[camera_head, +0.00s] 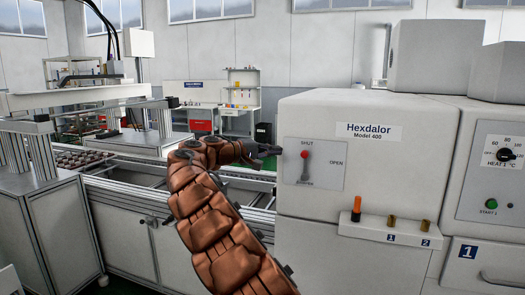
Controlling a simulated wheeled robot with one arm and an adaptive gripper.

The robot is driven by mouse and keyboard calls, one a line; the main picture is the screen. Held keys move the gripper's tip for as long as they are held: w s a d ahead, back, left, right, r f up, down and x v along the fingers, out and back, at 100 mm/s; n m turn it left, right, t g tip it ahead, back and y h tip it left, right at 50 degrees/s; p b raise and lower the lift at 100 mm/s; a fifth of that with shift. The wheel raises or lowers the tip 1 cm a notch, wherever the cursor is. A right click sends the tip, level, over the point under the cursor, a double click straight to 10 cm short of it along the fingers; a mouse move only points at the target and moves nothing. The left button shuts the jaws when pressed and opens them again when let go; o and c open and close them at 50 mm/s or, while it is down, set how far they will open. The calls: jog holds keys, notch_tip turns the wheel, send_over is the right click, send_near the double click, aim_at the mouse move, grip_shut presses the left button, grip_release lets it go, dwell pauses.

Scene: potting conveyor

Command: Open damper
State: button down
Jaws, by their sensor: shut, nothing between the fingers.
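The damper plate (325,170) is on the front of the large white machine marked Hexdalor Model 400. It carries the words SHUT at the top and OPEN at the right. The damper lever (304,168) stands upright with its red knob (304,154) at the top, below SHUT. My gripper (277,150) is shut and empty, at the end of my copper-coloured arm. In the picture it is just left of the red knob and at about its height, with a small gap between them. I cannot tell how far it is from the plate in depth.
A small shelf (375,233) below the plate holds an orange-and-black item (356,209) and two brass-coloured pieces. A heat dial (505,154) and green start button (491,204) are at the right. The conveyor (140,185) runs behind my arm at the left.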

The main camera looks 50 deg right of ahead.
aim_at(305, 153)
jog(key=shift+s+d+f, duration=0.2)
jog(key=shift+s+d, duration=0.75)
jog(key=shift+s, duration=0.15)
jog(key=shift+s+d+f, duration=0.2)
jog(key=shift+s+d, duration=0.7)
jog(key=shift+s, duration=0.2)
jog(key=shift+s+d+r+m+y, duration=0.1)
jog(key=shift+s+d+m+y, duration=0.1)
jog(key=shift+s+m+y, duration=0.25)
jog(key=s+m+t+y+b, duration=0.1)
jog(key=s+d+m+t+b, duration=0.1)
jog(key=s, duration=0.1)
jog(key=shift+r+y+b, duration=0.1)
jog(key=shift+y+b, duration=0.25)
jog(key=shift+s+d+m+t+y+b, duration=0.25)
jog(key=shift+s+m+t+b, duration=0.15)
jog(key=shift+s, duration=0.15)
jog(key=shift+s+d+m+t+y+b, duration=0.2)
jog(key=shift+s+m+t+y+b, duration=0.1)
jog(key=shift+s+m+b, duration=0.15)
jog(key=s+f+m+t+b, duration=0.1)
jog(key=s+d+f+t+y+b, duration=0.1)
jog(key=s, duration=0.1)
jog(key=shift+s+d+m+t+y+b, duration=0.15)
jog(key=shift+m+t+y+b, duration=0.1)
jog(key=shift+m+t+b, duration=0.15)
jog(key=shift+s+d+f+m+t+y+b, duration=0.25)
jog(key=shift+s+f+m+t+y+b, duration=0.25)
jog(key=shift+s+f+m+t+b, duration=0.35)
jog(key=shift+r, duration=0.1)
